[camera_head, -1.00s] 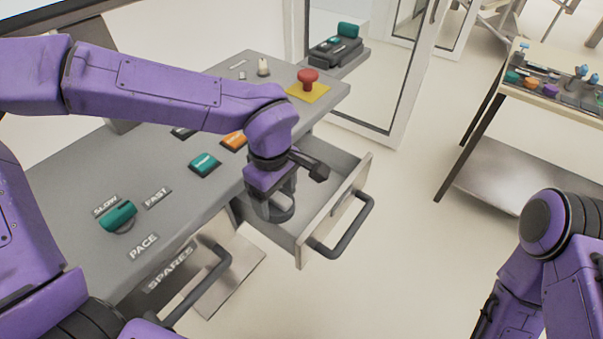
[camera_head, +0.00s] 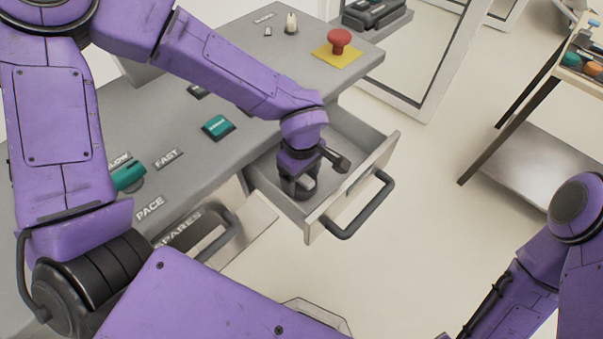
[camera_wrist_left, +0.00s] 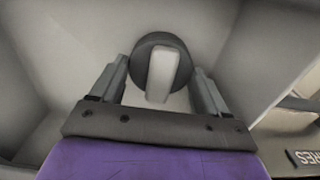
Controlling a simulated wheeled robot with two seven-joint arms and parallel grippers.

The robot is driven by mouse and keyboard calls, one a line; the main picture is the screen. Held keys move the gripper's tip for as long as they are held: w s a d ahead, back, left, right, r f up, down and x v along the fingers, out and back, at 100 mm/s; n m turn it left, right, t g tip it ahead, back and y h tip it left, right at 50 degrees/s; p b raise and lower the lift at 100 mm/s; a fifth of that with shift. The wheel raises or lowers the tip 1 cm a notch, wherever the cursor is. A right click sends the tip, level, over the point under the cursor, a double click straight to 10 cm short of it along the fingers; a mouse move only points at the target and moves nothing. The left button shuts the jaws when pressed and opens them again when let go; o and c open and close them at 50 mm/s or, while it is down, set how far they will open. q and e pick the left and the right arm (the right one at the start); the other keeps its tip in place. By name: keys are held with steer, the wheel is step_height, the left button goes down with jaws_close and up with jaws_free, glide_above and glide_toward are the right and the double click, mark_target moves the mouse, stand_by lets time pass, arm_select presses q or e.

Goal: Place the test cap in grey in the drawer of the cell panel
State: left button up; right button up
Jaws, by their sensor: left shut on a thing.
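The grey test cap (camera_wrist_left: 160,72) is a dark round disc with a light grey ridge across it. It shows between the two fingers of my left gripper (camera_wrist_left: 158,88) in the left wrist view. In the head view, my left gripper (camera_head: 300,187) points down inside the open drawer (camera_head: 352,190) and is shut on the cap, which it mostly hides. Whether the cap touches the drawer floor I cannot tell. The drawer sticks out from the grey cell panel (camera_head: 225,165). My right arm shows at lower right, but its gripper is out of view.
A dark drawer handle (camera_head: 362,212) juts out in front. A second handle (camera_head: 218,238) is beside the SPARES label. On the panel are a red mushroom button (camera_head: 339,40) and green controls. A table (camera_head: 535,150) stands at the right, with clear floor between.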

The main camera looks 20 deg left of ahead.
arm_select(q)
steer(key=shift+s, duration=0.1)
steer(key=o, duration=1.1)
steer(key=shift+f, duration=0.1)
steer(key=shift+c, duration=0.2)
step_height(320, 180, up, 12)
steer(key=shift+r+p, duration=0.2)
steer(key=shift+p, duration=0.2)
